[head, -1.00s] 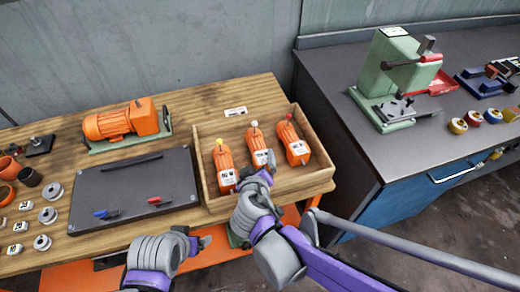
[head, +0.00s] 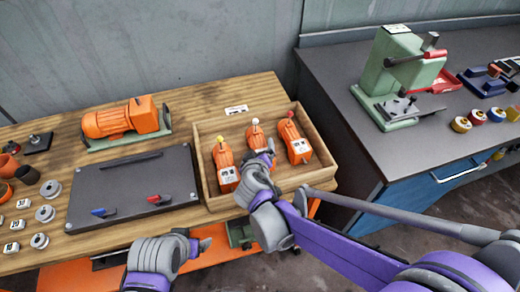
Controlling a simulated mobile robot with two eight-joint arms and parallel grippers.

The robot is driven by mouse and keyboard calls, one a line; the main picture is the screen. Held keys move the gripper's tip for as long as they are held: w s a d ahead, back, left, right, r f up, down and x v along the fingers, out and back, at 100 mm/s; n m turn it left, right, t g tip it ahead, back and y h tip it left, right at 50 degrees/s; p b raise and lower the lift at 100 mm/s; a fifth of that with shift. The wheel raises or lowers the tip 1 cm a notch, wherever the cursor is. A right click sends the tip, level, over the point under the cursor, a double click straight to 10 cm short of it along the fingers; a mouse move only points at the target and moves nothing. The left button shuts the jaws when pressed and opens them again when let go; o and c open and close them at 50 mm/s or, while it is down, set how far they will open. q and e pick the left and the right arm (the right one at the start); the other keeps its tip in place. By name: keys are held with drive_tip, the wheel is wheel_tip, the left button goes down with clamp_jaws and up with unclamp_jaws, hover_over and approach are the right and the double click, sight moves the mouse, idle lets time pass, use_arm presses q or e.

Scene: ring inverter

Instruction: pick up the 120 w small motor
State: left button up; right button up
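Several small orange motors stand in a wooden tray (head: 207,178): a left one with a yellow tip (head: 223,160), a middle one with a white tip (head: 256,136) and a right one with a red tip (head: 293,140). Their labels are too small to read for wattage. My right gripper (head: 266,158) is over the tray at the middle motor and hides its lower part. I cannot tell whether its fingers are open or touch the motor. My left gripper (head: 203,245) is low in front of the table edge, away from the motors; its finger opening is unclear.
A dark panel (head: 130,190) with red and blue handles lies left of the tray. A larger orange motor (head: 125,120) stands behind it on a green base. A green press (head: 395,75) stands on the right bench. Rings and small parts lie at far left.

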drive_tip(key=shift+s+f, duration=0.1)
clamp_jaws()
idle(0.4)
